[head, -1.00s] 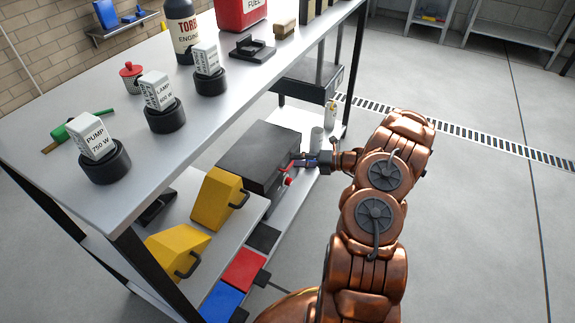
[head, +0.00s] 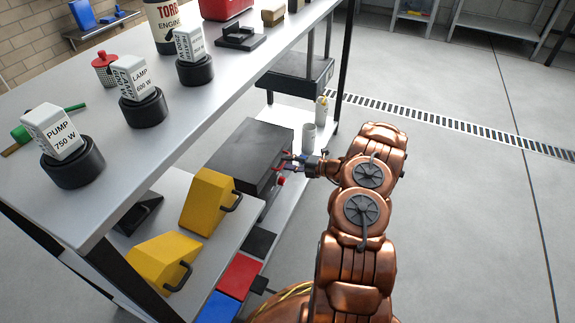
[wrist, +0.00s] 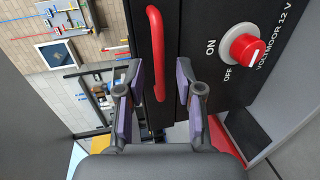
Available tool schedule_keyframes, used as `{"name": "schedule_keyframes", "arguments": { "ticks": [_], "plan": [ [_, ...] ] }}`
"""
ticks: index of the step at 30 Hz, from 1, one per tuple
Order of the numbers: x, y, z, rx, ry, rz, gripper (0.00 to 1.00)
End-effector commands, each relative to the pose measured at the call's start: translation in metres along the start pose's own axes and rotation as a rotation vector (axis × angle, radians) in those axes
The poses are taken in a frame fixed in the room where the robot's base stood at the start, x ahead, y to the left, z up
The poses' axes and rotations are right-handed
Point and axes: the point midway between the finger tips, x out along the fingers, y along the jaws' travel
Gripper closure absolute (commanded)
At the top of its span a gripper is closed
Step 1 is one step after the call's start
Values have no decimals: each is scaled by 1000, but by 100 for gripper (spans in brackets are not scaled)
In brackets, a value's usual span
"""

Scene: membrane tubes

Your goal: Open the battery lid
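The battery is a dark grey box (head: 249,152) on the lower shelf, with its lid shut as far as I can see. The wrist view shows its dark front (wrist: 205,22) marked "VOLTMOOR 12 V", with a red handle (wrist: 156,50) and a red and white ON/OFF knob (wrist: 243,49). My gripper (head: 291,164) is at the box's front. In the wrist view, my gripper (wrist: 158,88) is open, with one finger on each side of the handle's lower part. Gaps show between handle and fingers; contact is not visible.
Yellow wedge-shaped blocks with handles (head: 208,200) stand nearer on the low shelf. Red (head: 239,274) and blue (head: 218,309) flat pieces lie at its front. A grey cup (head: 309,137) stands beyond the battery. The upper tabletop (head: 110,177) overhangs. The floor at right is clear.

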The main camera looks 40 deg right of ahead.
Motion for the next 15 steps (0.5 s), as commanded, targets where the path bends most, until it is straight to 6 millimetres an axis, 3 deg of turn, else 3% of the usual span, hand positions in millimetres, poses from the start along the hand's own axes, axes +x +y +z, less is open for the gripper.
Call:
{"name": "schedule_keyframes", "arguments": {
  "ticks": [12,15],
  "plan": [
    [8,0,0,-1,0,-1,64],
    [8,0,0,-1,0,-1,74]
  ]
}}
